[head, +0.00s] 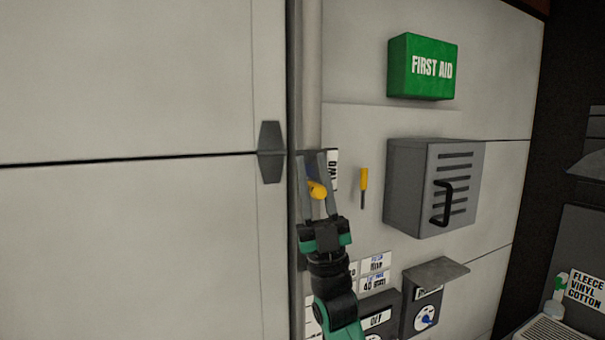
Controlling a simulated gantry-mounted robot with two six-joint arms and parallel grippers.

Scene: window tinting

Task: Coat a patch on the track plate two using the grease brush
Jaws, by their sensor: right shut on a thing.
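My right gripper (314,168) reaches up from the bottom middle in the head view, in front of a vertical track beside the wall panel. It is shut on a yellow-handled thing (317,189), which looks like the grease brush. Its bristles are hidden or too small to make out. A white label (333,168) with dark sideways letters, apparently "TWO", shows just right of the fingers. The track plate surface by it is mostly covered by the gripper, and I cannot tell whether the brush touches it. My left gripper is not in view.
Another yellow-handled tool (363,187) hangs on the wall to the right. A grey vented box (430,187) with a black handle juts out beyond it, below a green first aid box (422,67). Dial boxes (424,312) and labels stand low. The large pale panel (120,80) at left is clear.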

